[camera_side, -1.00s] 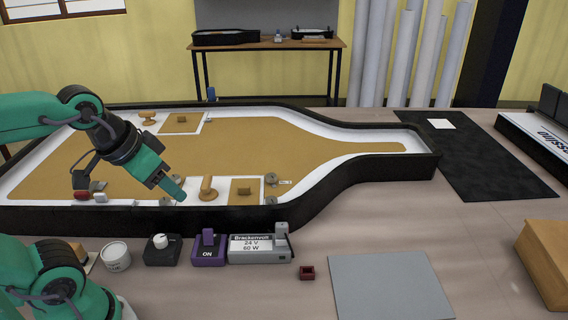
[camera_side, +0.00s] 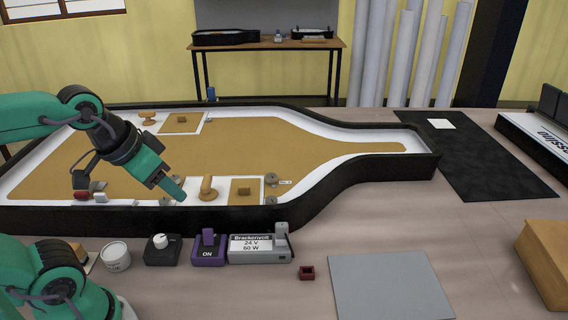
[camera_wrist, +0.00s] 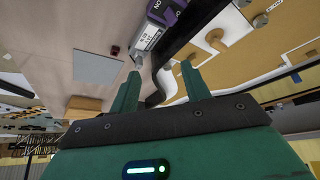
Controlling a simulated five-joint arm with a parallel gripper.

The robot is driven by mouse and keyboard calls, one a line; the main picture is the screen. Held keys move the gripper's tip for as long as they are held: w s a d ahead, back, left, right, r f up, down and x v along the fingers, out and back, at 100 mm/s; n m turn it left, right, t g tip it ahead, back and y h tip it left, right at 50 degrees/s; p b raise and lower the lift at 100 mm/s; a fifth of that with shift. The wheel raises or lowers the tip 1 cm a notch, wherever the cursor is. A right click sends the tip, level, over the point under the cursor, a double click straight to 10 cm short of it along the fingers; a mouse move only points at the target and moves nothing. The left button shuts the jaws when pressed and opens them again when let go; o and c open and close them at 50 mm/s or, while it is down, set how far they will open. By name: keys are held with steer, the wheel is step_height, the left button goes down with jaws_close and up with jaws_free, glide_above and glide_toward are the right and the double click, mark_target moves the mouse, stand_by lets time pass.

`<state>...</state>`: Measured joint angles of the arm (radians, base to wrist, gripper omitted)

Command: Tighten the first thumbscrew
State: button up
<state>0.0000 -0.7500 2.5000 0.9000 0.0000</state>
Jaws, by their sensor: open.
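My gripper (camera_side: 177,190) is open and empty, angled down over the near edge of the bottle-shaped lightbox (camera_side: 330,195). Both fingers show apart in the wrist view (camera_wrist: 160,86); in the side view they overlap. Small grey round pieces that look like thumbscrews sit at the near side: one (camera_side: 271,179) by a small white label, and another (camera_side: 271,201) by the black rim. A further grey piece (camera_side: 165,201) is partly hidden behind the fingers. I cannot tell which one is the first, or whether any is loose. No thumbscrew is between the fingers.
In front are a dial box (camera_side: 162,250), a purple switch (camera_side: 208,250) marked ON, and a power supply (camera_side: 259,250). A grey mat (camera_side: 390,287) lies clear at right.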

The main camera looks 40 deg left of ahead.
steer(key=shift+o, duration=0.3)
steer(key=n+g, duration=0.6)
steer(key=n, duration=1)
glide_above(165, 200)
step_height(165, 200, down, 9)
steer(key=shift+f, duration=0.2)
steer(key=shift+f, duration=3.9)
steer(key=c, duration=1)
